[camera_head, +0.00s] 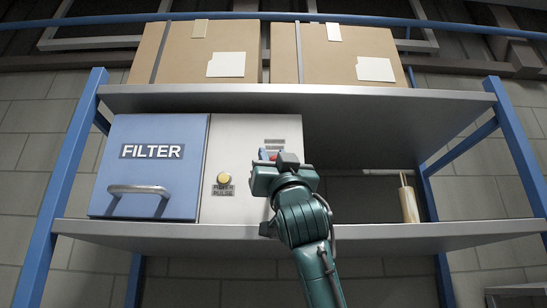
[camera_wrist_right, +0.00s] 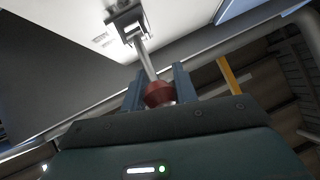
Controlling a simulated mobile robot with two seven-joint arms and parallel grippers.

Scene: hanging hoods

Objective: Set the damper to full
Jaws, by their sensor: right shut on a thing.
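The damper lever (camera_wrist_right: 147,62) is a metal rod with a dark red knob (camera_wrist_right: 159,95), joined to a bracket on the pale control panel (camera_head: 233,150). In the right wrist view, the two fingers of my right gripper (camera_wrist_right: 159,85) stand on either side of the knob and are shut on it. In the head view, my right gripper (camera_head: 275,163) is in front of the panel's right part and hides most of the lever. My left gripper is not in view.
A blue FILTER box (camera_head: 150,185) with a metal handle stands left of the panel. A yellow FILTER PULSE button (camera_head: 224,178) is left of my gripper. Cardboard boxes (camera_head: 206,40) sit on the upper shelf (camera_head: 300,99). A tan upright object (camera_head: 408,203) stands at right.

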